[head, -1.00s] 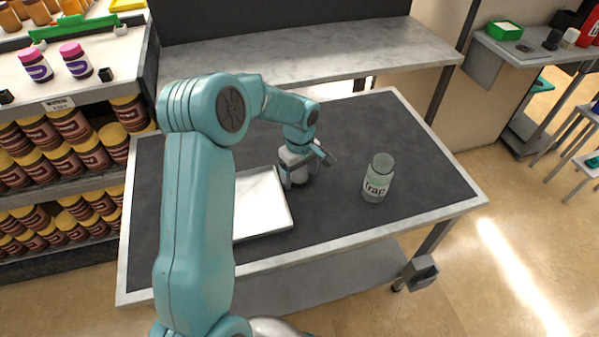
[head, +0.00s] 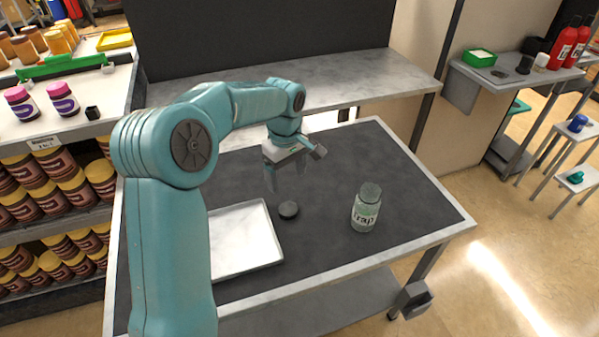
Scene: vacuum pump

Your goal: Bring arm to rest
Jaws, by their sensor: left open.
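My left arm comes in from the left, and my left gripper (head: 286,182) hangs above the dark table top (head: 390,165) with its fingers pointing down. It is open, with nothing visible between the fingers. A clear jar labelled "trap" (head: 366,208) stands upright to the right. My right gripper is not in view.
A white tray (head: 242,240) lies on the table at left, partly hidden by my arm. A marble shelf (head: 350,78) runs behind the table. Shelves of jars (head: 70,195) stand at left. The table's right part is clear around the jar.

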